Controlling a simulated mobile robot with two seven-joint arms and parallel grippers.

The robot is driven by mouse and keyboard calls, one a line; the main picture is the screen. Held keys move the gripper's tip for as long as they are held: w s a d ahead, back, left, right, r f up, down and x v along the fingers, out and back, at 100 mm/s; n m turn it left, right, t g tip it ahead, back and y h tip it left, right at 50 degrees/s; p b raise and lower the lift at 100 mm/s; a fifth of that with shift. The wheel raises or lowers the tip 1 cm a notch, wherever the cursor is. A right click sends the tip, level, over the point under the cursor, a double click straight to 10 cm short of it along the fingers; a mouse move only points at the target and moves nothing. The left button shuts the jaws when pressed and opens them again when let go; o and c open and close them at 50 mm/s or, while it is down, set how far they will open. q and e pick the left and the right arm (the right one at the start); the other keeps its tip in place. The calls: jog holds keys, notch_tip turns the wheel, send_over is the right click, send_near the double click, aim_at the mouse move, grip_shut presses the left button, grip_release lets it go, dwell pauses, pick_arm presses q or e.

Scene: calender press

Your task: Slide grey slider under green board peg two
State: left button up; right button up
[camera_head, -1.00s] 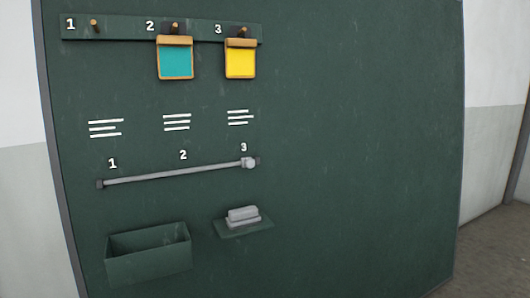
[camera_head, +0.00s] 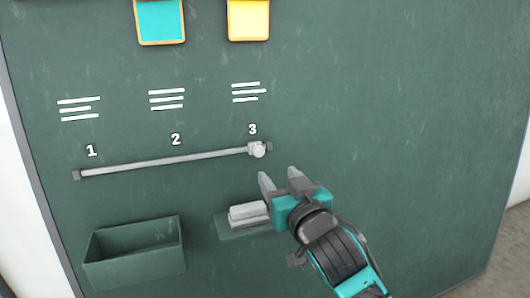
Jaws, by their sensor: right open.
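The grey slider (camera_head: 257,149) is a small light knob at the right end of a slanted grey rail (camera_head: 165,161), beside the number 3. The numbers 1, 2 and 3 stand above the rail from left to right. The rail is fixed to the green board (camera_head: 400,110). My right gripper (camera_head: 279,176) is open and empty, just below and to the right of the slider, apart from it in the picture. The pegs are out of the picture at the top. My left gripper is not in view.
A teal card (camera_head: 160,20) and a yellow card (camera_head: 248,18) hang at the top. A green box (camera_head: 135,265) is at the lower left. A grey eraser (camera_head: 248,214) sits on a small ledge (camera_head: 232,234), partly behind my right gripper. The board's right side is clear.

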aim_at(259, 152)
jog(key=b+x, duration=0.2)
jog(key=x, duration=0.8)
jog(key=shift+f, duration=0.15)
jog(key=shift+w+a, duration=0.2)
jog(key=shift+w, duration=0.45)
jog(key=shift+c, duration=0.5)
grip_shut()
